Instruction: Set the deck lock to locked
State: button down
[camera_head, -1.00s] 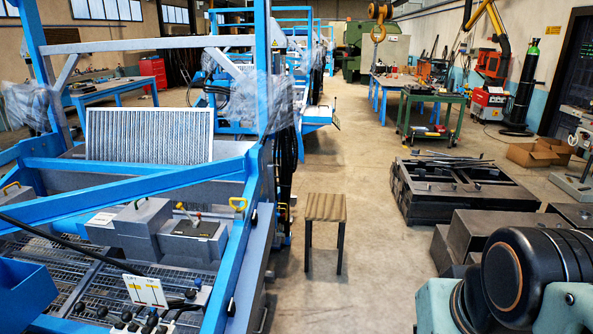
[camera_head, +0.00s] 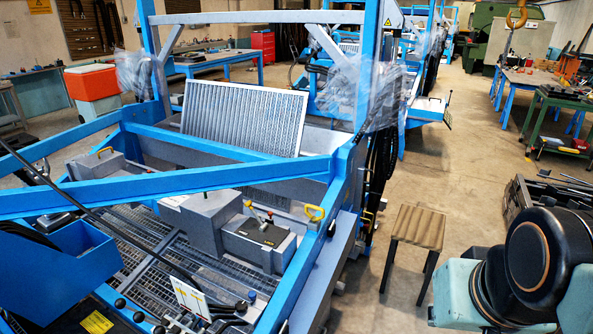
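The blue sieve frame (camera_head: 343,200) fills the left and middle of the head view, with a mesh deck inside it. My gripper is not in view; only a link of my arm shows at the lower right.
A white card (camera_head: 188,298) stands by several black-knobbed levers at the front. A blue bin (camera_head: 62,270) is at the left. A wooden stool (camera_head: 418,228) stands right of the frame, near my arm. Concrete floor (camera_head: 470,160) is open behind the stool.

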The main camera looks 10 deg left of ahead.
aim_at(254, 213)
jog(key=i+j, duration=0.1)
jog(key=i, duration=0.4)
jog(key=i+j, duration=0.1)
jog(key=i, duration=0.4)
